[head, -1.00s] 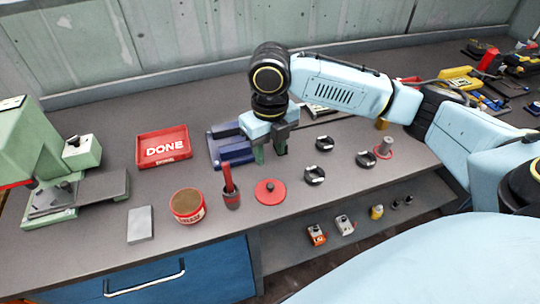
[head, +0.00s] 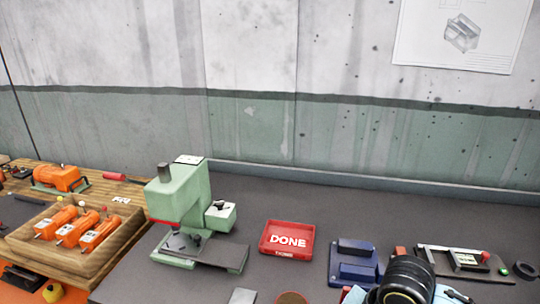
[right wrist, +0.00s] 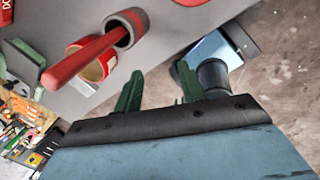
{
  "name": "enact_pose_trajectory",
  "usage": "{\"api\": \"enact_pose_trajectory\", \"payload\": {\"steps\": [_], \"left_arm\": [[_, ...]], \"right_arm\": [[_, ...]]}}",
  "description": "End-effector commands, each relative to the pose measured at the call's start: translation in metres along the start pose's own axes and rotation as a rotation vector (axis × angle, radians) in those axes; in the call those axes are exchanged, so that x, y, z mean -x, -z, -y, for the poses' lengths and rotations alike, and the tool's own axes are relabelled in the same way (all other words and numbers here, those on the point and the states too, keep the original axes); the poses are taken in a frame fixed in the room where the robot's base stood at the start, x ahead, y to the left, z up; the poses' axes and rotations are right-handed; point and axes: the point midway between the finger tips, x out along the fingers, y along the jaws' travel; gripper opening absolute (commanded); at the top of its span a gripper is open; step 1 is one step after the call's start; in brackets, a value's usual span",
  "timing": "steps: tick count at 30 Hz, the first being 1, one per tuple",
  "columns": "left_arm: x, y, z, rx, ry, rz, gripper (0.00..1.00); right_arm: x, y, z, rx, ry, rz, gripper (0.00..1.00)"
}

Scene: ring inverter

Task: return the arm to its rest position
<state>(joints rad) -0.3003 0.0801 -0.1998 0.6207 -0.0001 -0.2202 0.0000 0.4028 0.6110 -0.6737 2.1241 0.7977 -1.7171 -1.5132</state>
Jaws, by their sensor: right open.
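My right arm shows only in part in the head view, as a dark round wrist joint (head: 405,280) at the bottom right edge. Its gripper is cut off there. In the right wrist view my right gripper (right wrist: 160,76) has its two green fingers apart, with nothing between them. Beyond the fingers are a grey cup (right wrist: 122,30) with a red handle (right wrist: 80,62) sticking out and a red tin (right wrist: 97,68), all apart from the gripper. My left gripper is in neither view.
In the head view a green press (head: 182,205) stands left of a red DONE tray (head: 287,239). A blue fixture (head: 354,265) sits right of the tray, close to my wrist. A wooden tray (head: 75,245) with orange parts is at left. Bench behind is clear.

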Motion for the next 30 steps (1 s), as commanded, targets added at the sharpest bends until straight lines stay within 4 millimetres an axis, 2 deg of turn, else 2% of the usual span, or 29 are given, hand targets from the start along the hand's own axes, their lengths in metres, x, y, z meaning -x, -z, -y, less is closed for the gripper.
{"api": "enact_pose_trajectory", "payload": {"steps": [1, 6, 11, 15, 21, 26, 30], "left_arm": [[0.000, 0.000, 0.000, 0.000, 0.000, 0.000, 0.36], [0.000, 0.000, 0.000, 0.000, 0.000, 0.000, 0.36], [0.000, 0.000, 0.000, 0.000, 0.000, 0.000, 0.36], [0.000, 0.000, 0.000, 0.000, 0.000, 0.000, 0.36], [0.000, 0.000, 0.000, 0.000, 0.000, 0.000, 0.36], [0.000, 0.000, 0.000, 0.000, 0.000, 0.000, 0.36], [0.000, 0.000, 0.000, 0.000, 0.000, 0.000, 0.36]], "right_arm": [[-0.009, 0.017, 0.002, -0.130, -0.033, -0.018, 0.40], [-0.024, 0.045, 0.013, -0.636, -0.128, -0.036, 0.40], [-0.031, 0.060, 0.040, -1.156, -0.184, -0.037, 0.40], [-0.034, 0.065, 0.073, -1.547, -0.211, -0.006, 0.40], [-0.034, 0.070, 0.120, -1.961, -0.236, 0.072, 0.40], [-0.030, 0.075, 0.159, -2.239, -0.259, 0.162, 0.40], [-0.067, 0.067, 0.158, -2.227, -0.243, 0.164, 0.40]]}}
